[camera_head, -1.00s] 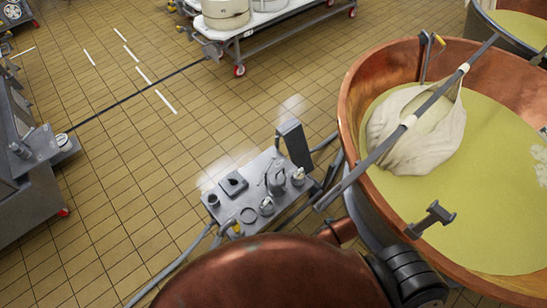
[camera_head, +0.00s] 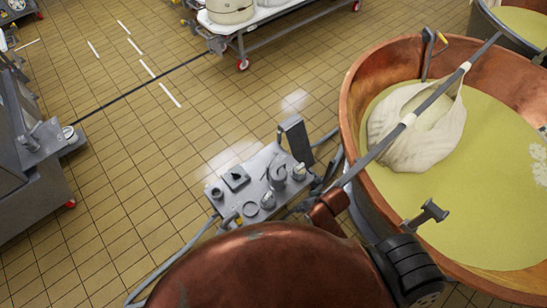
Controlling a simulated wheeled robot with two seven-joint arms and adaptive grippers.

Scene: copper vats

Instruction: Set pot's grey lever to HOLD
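A large copper vat (camera_head: 352,100) stands at the right, filled with yellow liquid (camera_head: 480,190). A pale cloth bundle (camera_head: 415,130) hangs in it from a long grey bar (camera_head: 440,92) laid across the vat. A dark grey T-shaped piece (camera_head: 425,216) sticks up at the near rim; I cannot tell whether it is the grey lever. A rounded copper surface (camera_head: 265,275) fills the bottom middle, with a black ribbed cylinder (camera_head: 410,272) beside it. No HOLD marking is legible. Neither of my grippers is in view.
A small grey stand (camera_head: 240,198) with several fittings and hoses sits left of the vat. A wheeled cart (camera_head: 270,25) with white tubs is at the back. Grey machinery (camera_head: 30,190) stands at the left. Tiled floor (camera_head: 130,190) between them is open.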

